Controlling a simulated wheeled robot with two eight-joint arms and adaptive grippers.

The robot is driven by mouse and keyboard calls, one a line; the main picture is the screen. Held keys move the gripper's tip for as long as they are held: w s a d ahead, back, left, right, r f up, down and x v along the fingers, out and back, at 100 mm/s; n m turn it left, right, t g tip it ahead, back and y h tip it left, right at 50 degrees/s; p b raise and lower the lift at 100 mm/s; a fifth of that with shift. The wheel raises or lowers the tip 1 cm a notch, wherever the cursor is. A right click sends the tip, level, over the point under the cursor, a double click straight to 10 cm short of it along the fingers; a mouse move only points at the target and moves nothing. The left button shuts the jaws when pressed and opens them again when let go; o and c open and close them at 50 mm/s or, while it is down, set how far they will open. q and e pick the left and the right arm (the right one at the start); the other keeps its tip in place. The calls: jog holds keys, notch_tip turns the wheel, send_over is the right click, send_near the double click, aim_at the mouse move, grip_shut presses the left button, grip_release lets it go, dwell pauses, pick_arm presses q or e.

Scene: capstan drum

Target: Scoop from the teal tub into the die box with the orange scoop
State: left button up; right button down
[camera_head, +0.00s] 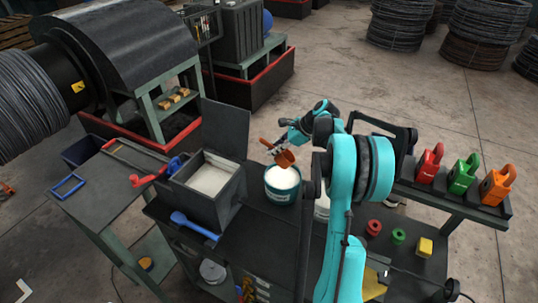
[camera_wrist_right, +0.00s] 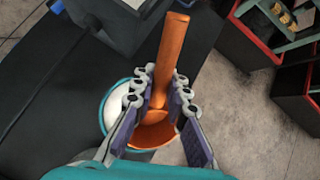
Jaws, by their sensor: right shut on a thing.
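My right gripper (camera_head: 287,140) is shut on the orange scoop (camera_head: 284,158), above the teal tub (camera_head: 281,196). The tub stands on the dark bench and holds white powder. In the right wrist view the orange scoop (camera_wrist_right: 172,50) sits between the fingers of my right gripper (camera_wrist_right: 161,88). Its handle points up the picture, and its bowl looks empty where it shows. Behind it, the teal tub (camera_wrist_right: 107,116) is partly covered by the fingers. The die box (camera_head: 221,205), dark and open-topped with white powder inside, stands left of the tub. My left gripper is not in view.
A blue scoop (camera_head: 195,226) lies in front of the die box. A red-handled tool (camera_head: 148,177) lies on the side table to the left. Red, green and orange padlock-shaped blocks (camera_head: 463,174) stand on a right-hand shelf. My right arm hides part of the bench.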

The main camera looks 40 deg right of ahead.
jog(key=shift+s+a+f, duration=0.1)
jog(key=shift+f, duration=0.25)
notch_tip(320, 180, down, 11)
jog(key=b, duration=0.7)
jog(key=shift+r+b, duration=0.2)
jog(key=shift+b, duration=0.2)
jog(key=shift+r, duration=0.15)
dwell(0.8)
notch_tip(320, 180, up, 7)
jog(key=p, duration=0.4)
jog(key=shift+r+p, duration=0.2)
jog(key=shift+p, duration=0.15)
